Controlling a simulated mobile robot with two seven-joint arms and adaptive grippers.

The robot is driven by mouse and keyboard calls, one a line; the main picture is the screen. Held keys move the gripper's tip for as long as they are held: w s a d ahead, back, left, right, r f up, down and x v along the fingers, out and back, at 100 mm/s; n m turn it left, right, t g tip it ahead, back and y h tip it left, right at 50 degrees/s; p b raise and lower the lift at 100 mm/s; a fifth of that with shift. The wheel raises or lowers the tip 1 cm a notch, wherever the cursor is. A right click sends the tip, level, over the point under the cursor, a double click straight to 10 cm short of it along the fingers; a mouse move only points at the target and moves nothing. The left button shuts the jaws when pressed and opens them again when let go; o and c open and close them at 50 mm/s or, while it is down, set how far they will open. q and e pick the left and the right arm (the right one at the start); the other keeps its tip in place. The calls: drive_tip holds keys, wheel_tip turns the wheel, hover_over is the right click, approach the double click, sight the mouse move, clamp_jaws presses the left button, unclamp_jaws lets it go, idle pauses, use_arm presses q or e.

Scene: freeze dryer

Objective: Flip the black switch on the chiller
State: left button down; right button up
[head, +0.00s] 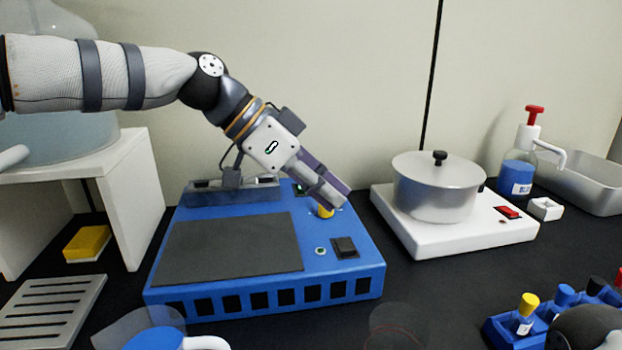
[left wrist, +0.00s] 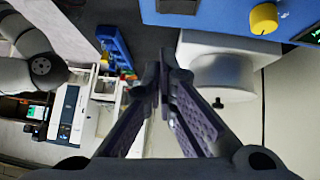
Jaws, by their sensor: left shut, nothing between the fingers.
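The blue chiller (head: 372,272) stands on the dark bench in the middle of the head view. Its black switch (head: 345,247) is on the top face near the right front, beside a small round button (head: 320,251). My left gripper (head: 338,200) is above the chiller's right side, pointing down and to the right, close to the yellow knob (head: 325,211). It is shut and empty, apart from the switch. In the left wrist view, the gripper (left wrist: 160,72) shows its fingertips together, with the switch (left wrist: 178,5) at the top edge. My right gripper is not in view.
A white hot plate (head: 460,238) with a lidded pot (head: 437,187) stands right of the chiller. A white stand (head: 130,200) is at left. A blue rack (head: 497,332) with coloured caps sits front right. Clear vessels are along the front edge.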

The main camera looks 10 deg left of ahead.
sight(341, 246)
use_arm(q)
drive_tip(key=x, duration=0.4)
drive_tip(key=shift+a, duration=0.1)
wheel_tip(341, 246, down, 2)
drive_tip(key=shift+s+f, duration=0.15)
drive_tip(key=shift+f, duration=0.05)
drive_tip(key=shift+s+f, duration=0.1)
drive_tip(key=shift+f, duration=0.5)
drive_tip(key=shift+s+f, duration=0.1)
drive_tip(key=shift+f, duration=0.2)
drive_tip(key=shift+s, duration=0.15)
drive_tip(key=shift+w+f, duration=0.1)
drive_tip(key=shift+w, duration=0.1)
drive_tip(key=shift+w+a+r, duration=0.25)
drive_tip(key=shift+w, duration=0.4)
